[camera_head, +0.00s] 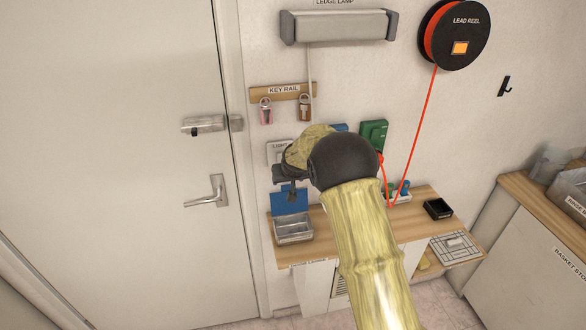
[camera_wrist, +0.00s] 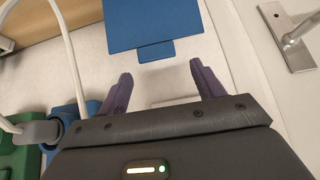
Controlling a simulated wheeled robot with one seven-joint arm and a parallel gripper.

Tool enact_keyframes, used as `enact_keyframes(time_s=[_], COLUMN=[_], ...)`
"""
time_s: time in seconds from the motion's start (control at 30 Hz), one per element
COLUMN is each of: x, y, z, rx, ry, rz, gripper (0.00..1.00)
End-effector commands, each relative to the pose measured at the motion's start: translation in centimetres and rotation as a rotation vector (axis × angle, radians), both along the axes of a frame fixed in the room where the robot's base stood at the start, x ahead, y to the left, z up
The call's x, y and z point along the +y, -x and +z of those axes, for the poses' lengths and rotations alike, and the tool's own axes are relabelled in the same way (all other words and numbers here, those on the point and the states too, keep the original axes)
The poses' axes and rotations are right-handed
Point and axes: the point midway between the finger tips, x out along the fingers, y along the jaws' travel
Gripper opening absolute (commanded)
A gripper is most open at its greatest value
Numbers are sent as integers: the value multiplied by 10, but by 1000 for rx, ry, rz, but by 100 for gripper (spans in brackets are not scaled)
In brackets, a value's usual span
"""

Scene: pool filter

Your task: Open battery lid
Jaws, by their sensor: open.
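A blue lid (camera_head: 290,201) stands raised at the back of an open-topped grey box (camera_head: 293,231) on the wooden ledge. No label on it can be read. In the wrist view the blue lid (camera_wrist: 152,22) is ahead of my fingers, with a small tab (camera_wrist: 155,51) on its near edge. My gripper (camera_head: 289,190) is above the lid in the head view. In the wrist view my gripper (camera_wrist: 160,82) has its two purple fingers apart with nothing between them. The fingertips look apart from the tab. My arm hides part of the wall and ledge.
A door with a handle (camera_head: 211,191) is at the left. The ledge (camera_head: 416,199) carries a black tray (camera_head: 437,208) at the right. A green box (camera_head: 373,133) is on the wall, and a red cord (camera_head: 415,125) hangs from a reel. A white cable (camera_wrist: 72,60) runs beside my gripper.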

Motion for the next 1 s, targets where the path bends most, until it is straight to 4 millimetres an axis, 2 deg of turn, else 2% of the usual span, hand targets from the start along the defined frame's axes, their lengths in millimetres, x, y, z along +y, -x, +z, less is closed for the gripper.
enact_keyframes(time_s=[0.8,1.0], x=[-21,-23], y=[74,81], z=[110,121], rx=[-6,-2], ry=[-2,-1], rz=[-1,-1], gripper=[67,67])
